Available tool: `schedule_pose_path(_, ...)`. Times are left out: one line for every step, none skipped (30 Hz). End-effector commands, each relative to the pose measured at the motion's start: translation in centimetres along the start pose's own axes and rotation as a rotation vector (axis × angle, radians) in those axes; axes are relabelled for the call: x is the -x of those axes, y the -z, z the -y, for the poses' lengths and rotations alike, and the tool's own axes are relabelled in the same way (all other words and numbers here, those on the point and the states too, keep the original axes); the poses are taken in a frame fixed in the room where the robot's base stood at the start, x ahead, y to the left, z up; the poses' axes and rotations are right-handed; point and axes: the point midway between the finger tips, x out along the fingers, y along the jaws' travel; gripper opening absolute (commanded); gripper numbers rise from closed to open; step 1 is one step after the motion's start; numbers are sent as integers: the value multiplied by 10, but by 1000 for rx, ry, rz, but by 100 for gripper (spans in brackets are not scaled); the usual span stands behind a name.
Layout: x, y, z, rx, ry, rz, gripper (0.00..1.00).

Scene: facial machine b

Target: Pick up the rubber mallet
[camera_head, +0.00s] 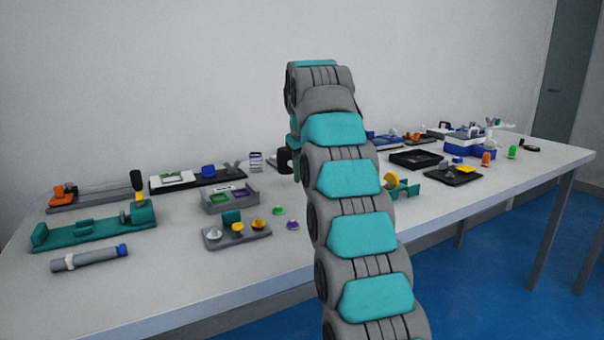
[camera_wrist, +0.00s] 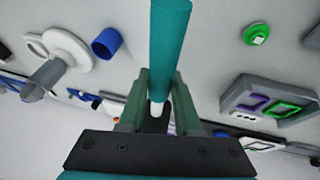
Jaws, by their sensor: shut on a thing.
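My gripper (camera_wrist: 158,100) shows in the wrist view, its two green fingers on either side of a teal rod (camera_wrist: 170,45) with a pale tip. The rod appears to be the rubber mallet's handle, and the fingers are shut on it. It runs from the top edge of the wrist view down between the fingers. The mallet's head cannot be made out clearly. In the head view my arm covers most of the gripper. A dark rounded piece (camera_head: 284,160) shows just left of the arm; I cannot tell whether it is the mallet's head.
The long grey table (camera_head: 170,285) carries a teal holder (camera_head: 95,230), a grey tube with a blue end (camera_head: 90,257), a grey tray with knobs (camera_head: 236,237) and a black tray (camera_head: 416,160). A blue box (camera_head: 470,146) stands far right. The table's front left is clear.

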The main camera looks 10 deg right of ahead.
Motion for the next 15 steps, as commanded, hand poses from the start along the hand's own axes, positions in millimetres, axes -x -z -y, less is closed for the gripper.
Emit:
schedule_pose_path(2, -3, 0, 0, -1, -2, 0)
schedule_pose_path(3, -4, 0, 0, -1, -3, 0)
schedule_pose_path(4, -6, 1, -1, -1, -3, 0)
schedule_pose_path(5, -8, 1, -1, -1, -3, 0)
schedule_pose_path(5, -9, 1, 0, -1, -3, 0)
schedule_pose_path(6, -12, 2, 0, -1, -2, 0)
schedule_pose_path(6, -14, 2, 0, 0, -2, 0)
schedule_pose_path(8, -16, 2, 0, -1, -2, 0)
schedule_pose_path(11, -19, 2, -1, -1, -4, 0)
schedule_pose_path(14, -22, 2, -1, -2, -6, 0)
schedule_pose_path(16, -25, 2, -1, -2, -6, 0)
schedule_pose_path(16, -30, 3, 0, -1, -3, 0)
schedule_pose_path(18, -34, 4, 0, 0, -1, 0)
schedule_pose_path(20, -37, 5, 0, -1, -2, 0)
schedule_pose_path(24, -42, 5, -1, -1, -4, 0)
